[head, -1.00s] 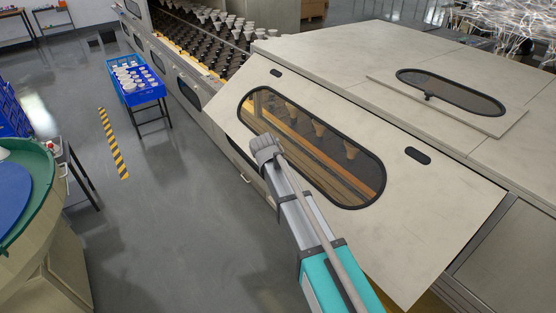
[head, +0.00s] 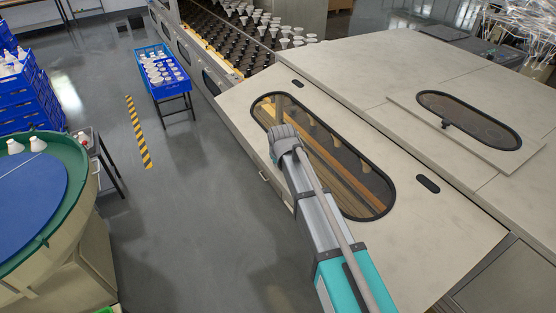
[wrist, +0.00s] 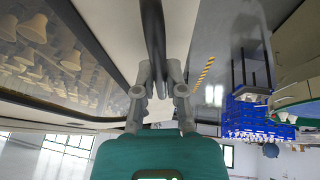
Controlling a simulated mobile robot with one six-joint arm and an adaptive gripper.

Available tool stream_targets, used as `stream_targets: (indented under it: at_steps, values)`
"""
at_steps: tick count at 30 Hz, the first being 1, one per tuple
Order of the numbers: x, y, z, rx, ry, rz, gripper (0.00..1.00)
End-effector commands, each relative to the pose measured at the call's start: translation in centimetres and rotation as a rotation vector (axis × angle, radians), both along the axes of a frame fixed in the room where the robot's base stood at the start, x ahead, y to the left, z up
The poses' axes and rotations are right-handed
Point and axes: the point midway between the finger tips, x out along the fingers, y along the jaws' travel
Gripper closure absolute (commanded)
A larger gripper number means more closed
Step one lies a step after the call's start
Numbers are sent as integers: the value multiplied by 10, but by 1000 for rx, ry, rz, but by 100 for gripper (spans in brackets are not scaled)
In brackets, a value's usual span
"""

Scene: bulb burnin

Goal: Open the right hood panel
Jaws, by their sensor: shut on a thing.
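The right hood panel (head: 420,235) is a beige sloping sheet with a long dark oval window. It is tilted out from the machine's side, its lower edge standing away from the wall below. In the wrist view my gripper (wrist: 156,72) is shut around a dark bar handle (wrist: 154,35) on the panel. The panel's window (wrist: 50,60) shows at the left of that view, with pale bulbs behind it.
Another hood panel (head: 500,155) with an oval window lies flat on top. A blue crate of bulbs (head: 165,78) stands on a stand beyond the panel. A round green-rimmed table (head: 75,215) is at the left. The grey floor between is clear.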

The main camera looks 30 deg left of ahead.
Motion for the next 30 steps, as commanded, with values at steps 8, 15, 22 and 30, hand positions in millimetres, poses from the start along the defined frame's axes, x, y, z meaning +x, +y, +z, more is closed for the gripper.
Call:
stream_targets:
  at_steps: [8, 15, 22, 30]
  values:
    - [1, 6, 16, 0, -15, 1, 100]
    - [-1, 8, 16, 0, -15, 5, 100]
    - [-1, 9, 16, 0, -15, 5, 100]
    - [-4, 9, 16, 0, -10, 8, 50]
